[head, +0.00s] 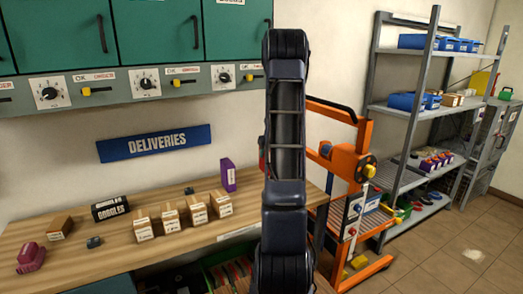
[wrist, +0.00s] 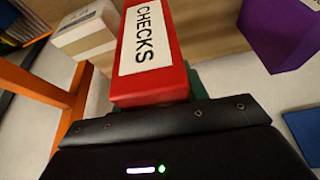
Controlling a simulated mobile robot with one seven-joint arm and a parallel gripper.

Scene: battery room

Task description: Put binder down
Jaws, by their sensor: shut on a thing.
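A red binder (wrist: 150,50) with a white label reading CHECKS fills the top centre of the wrist view. My gripper (wrist: 165,118) is shut on it; the fingertips themselves are not clearly visible. In the head view my arm hides the gripper and nearly all of the binder. Only a sliver of red shows at the arm's left edge. A wooden counter (head: 110,262) stands below the DELIVERIES sign. A purple upright item (head: 228,175) stands near its back right; a purple block also shows in the wrist view (wrist: 280,32).
Several small cartons (head: 170,217), a black goggles box (head: 110,208) and a pink item (head: 30,257) occupy the counter. An orange-framed machine (head: 345,160) stands right of it. Grey shelving (head: 425,112) is farther right. Bare wood shows between the items.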

